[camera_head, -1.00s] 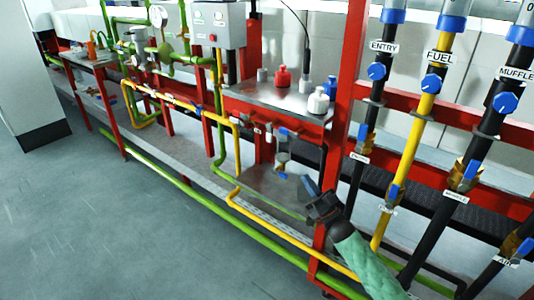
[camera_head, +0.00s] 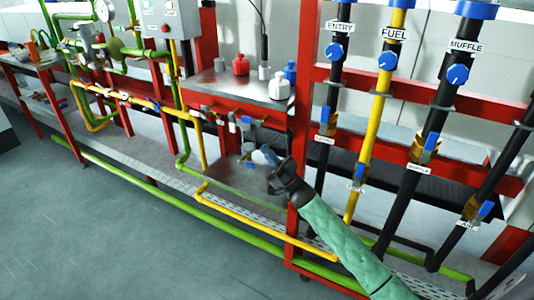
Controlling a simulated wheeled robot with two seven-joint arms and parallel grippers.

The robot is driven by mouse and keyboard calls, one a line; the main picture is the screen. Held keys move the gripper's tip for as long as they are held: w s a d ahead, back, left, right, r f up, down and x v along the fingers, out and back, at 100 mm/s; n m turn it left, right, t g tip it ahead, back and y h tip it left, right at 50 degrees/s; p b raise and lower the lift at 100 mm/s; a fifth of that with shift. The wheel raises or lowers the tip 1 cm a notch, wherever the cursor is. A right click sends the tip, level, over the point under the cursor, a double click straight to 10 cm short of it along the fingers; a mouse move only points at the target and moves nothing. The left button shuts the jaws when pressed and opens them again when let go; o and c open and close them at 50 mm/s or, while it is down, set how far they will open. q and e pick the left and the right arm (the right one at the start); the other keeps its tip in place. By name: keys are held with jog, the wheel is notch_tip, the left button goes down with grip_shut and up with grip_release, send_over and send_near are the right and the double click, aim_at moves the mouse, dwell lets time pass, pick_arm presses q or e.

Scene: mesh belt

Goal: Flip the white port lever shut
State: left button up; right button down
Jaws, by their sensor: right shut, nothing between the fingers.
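Small valves and fittings (camera_head: 246,136) hang under the front of the steel shelf, with blue and pale parts. I cannot tell which small part is the white port lever, or how it is turned. A white bottle (camera_head: 281,89) stands on the shelf above them. My right gripper (camera_head: 267,153) is shut and empty, just below and to the right of these fittings; in the picture its tips are close to them, but contact cannot be made out. My right arm, in a green sleeve, comes from the lower right. My left gripper is not in view.
A red frame post (camera_head: 303,120) stands just right of my gripper. Pipes with blue valves, labelled ENTRY, FUEL and MUFFLE (camera_head: 458,75), stand further right. A red bottle (camera_head: 240,66) is on the shelf (camera_head: 225,83). Yellow pipe (camera_head: 260,228) runs low in front; the floor at left is clear.

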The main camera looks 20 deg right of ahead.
aim_at(232, 123)
jog(key=w+a+r+p, duration=0.1)
jog(key=w+a+r, duration=0.4)
jog(key=w, duration=0.2)
jog(key=shift+a, duration=0.2)
jog(key=shift+f, duration=0.1)
jog(key=shift+a+f+t+b, duration=0.1)
jog(key=shift+t+b, duration=0.2)
jog(key=shift+b, duration=0.3)
